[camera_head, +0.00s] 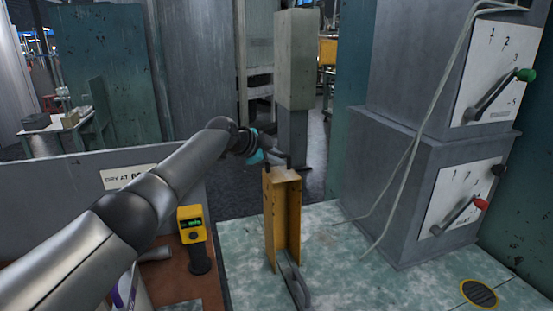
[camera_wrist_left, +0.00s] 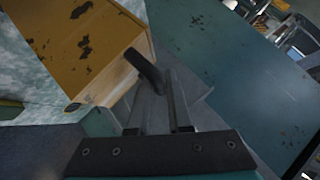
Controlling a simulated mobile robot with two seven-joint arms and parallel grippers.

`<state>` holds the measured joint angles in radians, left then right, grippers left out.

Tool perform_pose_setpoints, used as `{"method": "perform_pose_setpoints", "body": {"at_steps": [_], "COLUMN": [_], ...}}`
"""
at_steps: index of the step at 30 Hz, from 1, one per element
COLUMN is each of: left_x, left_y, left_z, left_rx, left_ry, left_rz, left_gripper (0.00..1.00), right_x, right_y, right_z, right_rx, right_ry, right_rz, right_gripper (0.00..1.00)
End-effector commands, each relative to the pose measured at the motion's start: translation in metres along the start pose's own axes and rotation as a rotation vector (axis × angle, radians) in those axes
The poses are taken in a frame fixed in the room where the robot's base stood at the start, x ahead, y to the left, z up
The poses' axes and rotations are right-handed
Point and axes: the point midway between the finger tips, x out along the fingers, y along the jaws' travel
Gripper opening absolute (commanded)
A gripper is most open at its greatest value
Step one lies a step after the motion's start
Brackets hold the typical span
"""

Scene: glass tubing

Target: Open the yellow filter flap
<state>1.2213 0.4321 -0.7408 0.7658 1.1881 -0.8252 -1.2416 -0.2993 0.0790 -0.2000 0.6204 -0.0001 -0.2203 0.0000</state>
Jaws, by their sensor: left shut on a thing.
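The yellow filter flap (camera_head: 270,225) stands upright on the green worktop in the head view, as a narrow, scuffed metal channel. In the left wrist view its yellow face (camera_wrist_left: 85,45) fills the upper left, with dark worn patches. A short dark handle (camera_wrist_left: 143,68) sticks out from its edge. My left gripper (camera_head: 277,160) is at the flap's top end. In the wrist view the left gripper's fingers (camera_wrist_left: 158,108) are shut on the dark handle; the exact contact is partly hidden. My right gripper is in neither view.
Grey cabinets with a green-knobbed lever (camera_head: 497,92) and a red-knobbed lever (camera_head: 460,215) stand at the right. A round yellow-rimmed grate (camera_head: 479,293) is at lower right. The worktop right of the flap is mostly clear.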

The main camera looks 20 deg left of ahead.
Motion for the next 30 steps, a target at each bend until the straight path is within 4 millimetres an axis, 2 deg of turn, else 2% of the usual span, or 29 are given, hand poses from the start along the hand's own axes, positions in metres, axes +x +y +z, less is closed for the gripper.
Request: {"method": "perform_pose_setpoints", "body": {"at_steps": [3,4,11,22,30], "left_x": [0.002,0.002,0.002,0.0,-0.019], "left_y": [0.004,0.004,0.004,0.004,0.002], "left_z": [-0.002,-0.002,-0.002,-0.002,0.0], "left_rx": [0.002,0.002,0.001,0.002,0.003], "left_ry": [0.002,0.002,0.002,0.003,0.002], "left_rz": [0.008,0.008,0.008,0.007,0.004], "left_gripper": [0.0,0.2,0.45,0.46,0.46], "right_x": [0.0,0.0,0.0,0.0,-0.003], "right_y": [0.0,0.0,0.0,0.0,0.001], "right_z": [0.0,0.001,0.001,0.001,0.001], "right_rx": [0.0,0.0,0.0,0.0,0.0], "right_ry": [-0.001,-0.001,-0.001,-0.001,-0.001], "right_rz": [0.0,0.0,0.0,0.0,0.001], "right_gripper": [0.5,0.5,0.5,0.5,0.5]}}
